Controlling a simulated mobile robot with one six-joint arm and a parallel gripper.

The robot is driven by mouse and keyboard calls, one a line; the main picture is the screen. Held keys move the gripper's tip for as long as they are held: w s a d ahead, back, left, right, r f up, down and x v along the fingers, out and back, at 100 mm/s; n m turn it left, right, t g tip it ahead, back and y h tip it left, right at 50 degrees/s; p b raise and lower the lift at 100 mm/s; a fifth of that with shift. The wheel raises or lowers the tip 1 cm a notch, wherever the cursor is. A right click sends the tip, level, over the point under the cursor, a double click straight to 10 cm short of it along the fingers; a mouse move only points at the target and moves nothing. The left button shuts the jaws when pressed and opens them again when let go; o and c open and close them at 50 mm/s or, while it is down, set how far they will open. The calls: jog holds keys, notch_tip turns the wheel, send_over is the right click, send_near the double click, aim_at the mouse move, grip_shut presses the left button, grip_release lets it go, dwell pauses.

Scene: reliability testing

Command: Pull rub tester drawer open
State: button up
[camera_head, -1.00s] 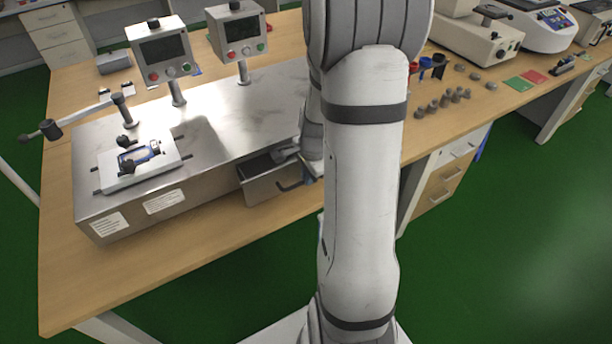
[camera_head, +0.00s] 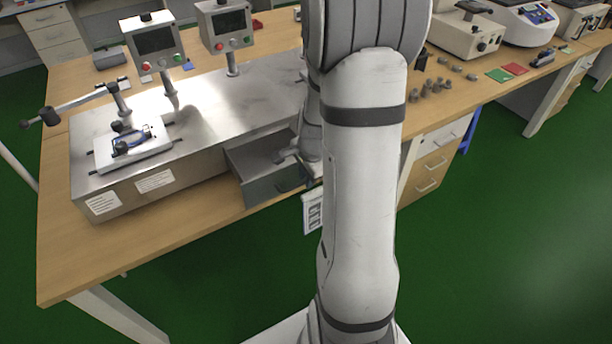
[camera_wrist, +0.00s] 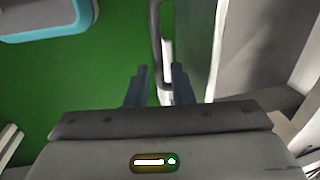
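The rub tester (camera_head: 215,125) is a long metal box on the wooden bench, with a clamped pad on its top. Its grey drawer (camera_head: 270,188) stands out from the front side, and part of its dark inside shows. My arm hides the drawer's right end. In the wrist view, the bar handle (camera_wrist: 156,35) runs between the two fingers of my gripper (camera_wrist: 160,82). The fingers are apart, with a green gap between the left finger and the handle. The drawer front (camera_wrist: 198,45) is just right of the handle. The fingers are hidden in the head view.
Several small grey weights (camera_head: 432,88) lie on the bench (camera_head: 150,240) to the right. A lower drawer unit (camera_head: 432,165) is below. The green floor in front is clear.

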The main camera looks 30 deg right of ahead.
jog(key=shift+o, duration=1)
notch_tip(320, 180, up, 8)
jog(key=s, duration=0.1)
jog(key=shift+s+f, duration=0.15)
jog(key=shift+f, duration=0.05)
jog(key=s+a+r+n, duration=0.9)
jog(key=s+a+n, duration=0.4)
jog(key=a+n, duration=0.2)
jog(key=n, duration=0.2)
jog(key=shift+r+n, duration=0.3)
jog(key=shift+r, duration=0.1)
